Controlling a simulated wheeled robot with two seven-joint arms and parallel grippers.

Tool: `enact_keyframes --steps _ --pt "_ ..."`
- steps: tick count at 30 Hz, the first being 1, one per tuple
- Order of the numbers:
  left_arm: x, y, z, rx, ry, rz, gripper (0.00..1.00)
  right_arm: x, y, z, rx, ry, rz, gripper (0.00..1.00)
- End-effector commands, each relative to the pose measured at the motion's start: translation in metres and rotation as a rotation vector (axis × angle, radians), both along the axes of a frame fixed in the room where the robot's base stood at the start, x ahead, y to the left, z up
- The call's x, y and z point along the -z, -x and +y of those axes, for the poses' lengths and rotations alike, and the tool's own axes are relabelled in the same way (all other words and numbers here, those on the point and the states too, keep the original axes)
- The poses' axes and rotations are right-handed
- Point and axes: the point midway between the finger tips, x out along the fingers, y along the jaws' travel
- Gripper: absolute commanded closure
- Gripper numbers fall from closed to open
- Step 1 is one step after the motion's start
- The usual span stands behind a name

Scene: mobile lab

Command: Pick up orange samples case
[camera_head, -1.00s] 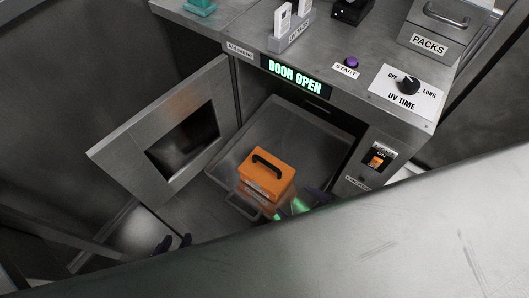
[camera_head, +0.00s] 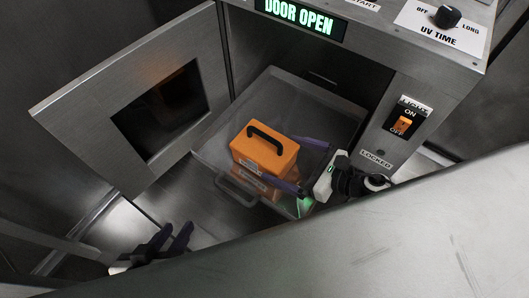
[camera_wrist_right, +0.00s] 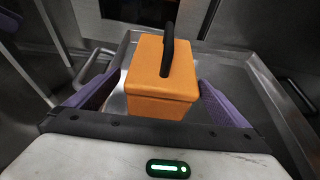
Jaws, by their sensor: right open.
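The orange samples case (camera_head: 266,152) has a black top handle and sits upright on the shiny slide-out tray (camera_head: 224,157) of the open chamber. It also shows in the right wrist view (camera_wrist_right: 158,92), between my two purple fingers. My right gripper (camera_head: 301,166) is open at the right side of the case, one finger toward its back and one toward its front. Contact with the case cannot be told. My left gripper (camera_head: 176,229) is low at the left, apart from the case, with its fingers spread and nothing between them.
The chamber door (camera_head: 130,105) stands swung open at the left. A lit "DOOR OPEN" sign (camera_head: 299,17) is above the tray. At the right are a light switch panel (camera_head: 403,122) and a UV time knob (camera_head: 446,16). A metal surface (camera_head: 400,235) fills the lower right.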

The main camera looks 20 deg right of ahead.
Motion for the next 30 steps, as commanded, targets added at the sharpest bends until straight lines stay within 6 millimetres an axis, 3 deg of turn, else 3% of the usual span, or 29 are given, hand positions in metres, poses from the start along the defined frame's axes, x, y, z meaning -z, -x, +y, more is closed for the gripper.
enact_keyframes --steps 18,28,30 --pt "0.008 -0.003 -0.005 0.026 -0.001 0.025 0.69 0.028 -0.058 0.038 0.006 -0.006 0.001 0.00" --pt "0.010 -0.001 -0.006 0.032 -0.004 0.039 0.69 0.031 -0.064 0.043 0.007 -0.005 0.003 0.00" --pt "0.010 -0.001 -0.007 0.032 -0.004 0.038 0.69 0.031 -0.064 0.042 0.007 -0.005 0.003 0.08"
